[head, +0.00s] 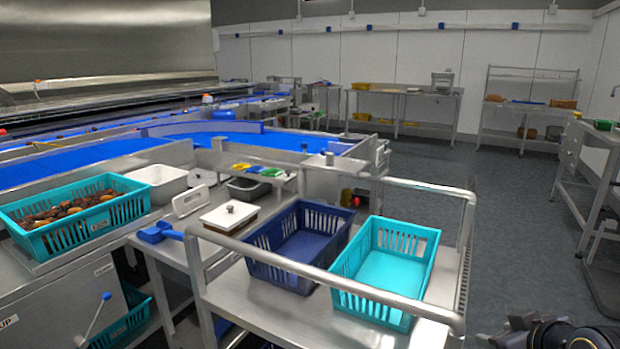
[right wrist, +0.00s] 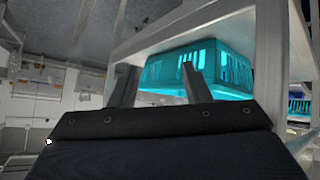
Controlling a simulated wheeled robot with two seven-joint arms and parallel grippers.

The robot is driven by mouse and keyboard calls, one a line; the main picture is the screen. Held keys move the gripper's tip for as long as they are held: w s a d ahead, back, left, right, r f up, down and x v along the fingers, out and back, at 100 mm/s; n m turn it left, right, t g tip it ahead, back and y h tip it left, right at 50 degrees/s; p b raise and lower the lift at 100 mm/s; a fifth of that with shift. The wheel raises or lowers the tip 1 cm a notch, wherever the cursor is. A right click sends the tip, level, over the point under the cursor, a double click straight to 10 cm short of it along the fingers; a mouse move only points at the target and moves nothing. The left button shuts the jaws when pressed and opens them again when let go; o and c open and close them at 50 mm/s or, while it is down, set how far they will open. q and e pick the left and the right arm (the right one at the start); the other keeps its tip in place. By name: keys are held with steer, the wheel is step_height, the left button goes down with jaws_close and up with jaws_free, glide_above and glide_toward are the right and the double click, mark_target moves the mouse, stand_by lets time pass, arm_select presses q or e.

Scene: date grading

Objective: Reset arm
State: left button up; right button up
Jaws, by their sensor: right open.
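My right gripper (head: 540,330) shows at the bottom right corner of the head view, dark and partly cut off, right of the cart and over the floor. In the right wrist view its two fingers (right wrist: 158,78) stand apart with nothing between them. A teal crate (right wrist: 160,75) shows behind the fingers, beyond a metal frame; I cannot tell the distance, but no contact shows. My left gripper is in neither view.
A railed metal cart (head: 240,295) carries an empty dark blue crate (head: 290,275) and an empty teal crate (head: 375,302). A teal crate of dates (head: 85,238) stands at the left. A blue scoop (head: 158,232) lies nearby. Open floor (head: 520,230) extends right of the cart.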

steer(key=s+a+f+m+g+y, duration=0.2)
steer(key=s+a+f+m, duration=0.15)
steer(key=s+a, duration=0.4)
steer(key=s+a+f+m+g+y, duration=0.2)
steer(key=s+a+f, duration=0.25)
steer(key=s, duration=0.55)
step_height(320, 180, up, 19)
steer(key=p, duration=1.9)
steer(key=shift+d+n, duration=0.25)
steer(key=shift+n, duration=0.1)
steer(key=shift+s+f, duration=0.1)
steer(key=shift+f, duration=0.05)
